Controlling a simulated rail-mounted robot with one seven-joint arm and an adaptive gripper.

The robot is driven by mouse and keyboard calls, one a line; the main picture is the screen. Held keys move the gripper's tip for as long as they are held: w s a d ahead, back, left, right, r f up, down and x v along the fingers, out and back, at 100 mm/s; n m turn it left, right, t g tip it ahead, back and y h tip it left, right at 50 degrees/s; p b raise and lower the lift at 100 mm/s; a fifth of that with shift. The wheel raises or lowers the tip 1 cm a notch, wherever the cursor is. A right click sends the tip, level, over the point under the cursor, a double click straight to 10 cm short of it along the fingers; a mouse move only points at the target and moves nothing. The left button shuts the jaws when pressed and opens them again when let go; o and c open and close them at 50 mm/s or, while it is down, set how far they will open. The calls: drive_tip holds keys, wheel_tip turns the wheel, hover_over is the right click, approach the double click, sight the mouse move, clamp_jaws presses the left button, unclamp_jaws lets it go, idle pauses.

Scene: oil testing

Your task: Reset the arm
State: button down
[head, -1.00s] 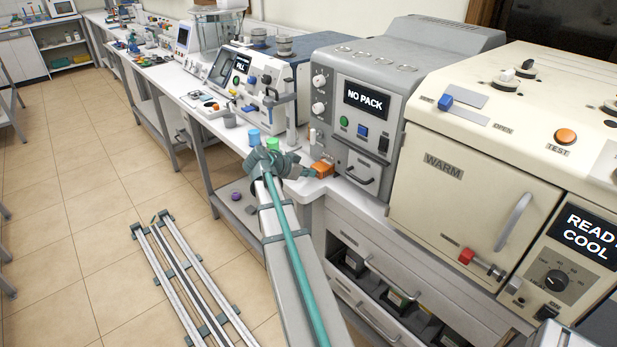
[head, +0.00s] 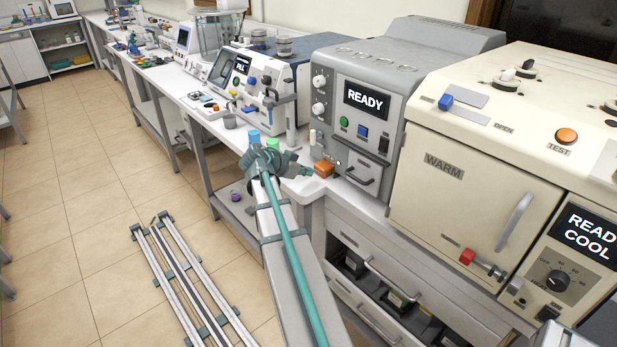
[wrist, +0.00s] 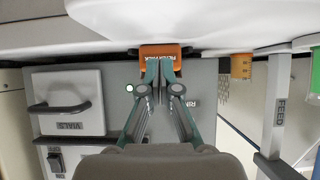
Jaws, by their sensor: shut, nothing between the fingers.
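My arm (head: 284,235) reaches forward over the bench edge in the head view, with its end bent toward the grey machine. In the wrist view my gripper (wrist: 160,74) is shut, its two teal fingertips together with nothing between them. An orange block labelled as a filter pack (wrist: 160,50) sits just beyond the fingertips; I cannot tell whether they touch it. The orange block also shows in the head view (head: 324,169), low at the front of the grey machine (head: 375,95), whose screen reads READY.
The cream machine (head: 470,160) stands to the right. A blue cup (head: 253,137) and a green cup (head: 272,143) are close behind my arm's end. A drawer front marked VIALS (wrist: 68,103) shows in the wrist view. The aisle floor (head: 90,190) at left holds metal rails (head: 190,280).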

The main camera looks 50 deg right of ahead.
drive_tip(key=shift+a+f+v, duration=0.1)
drive_tip(key=shift+f+v, duration=0.1)
drive_tip(key=shift+v, duration=1.35)
drive_tip(key=shift+a+f+v, duration=0.15)
drive_tip(key=shift+v, duration=1.4)
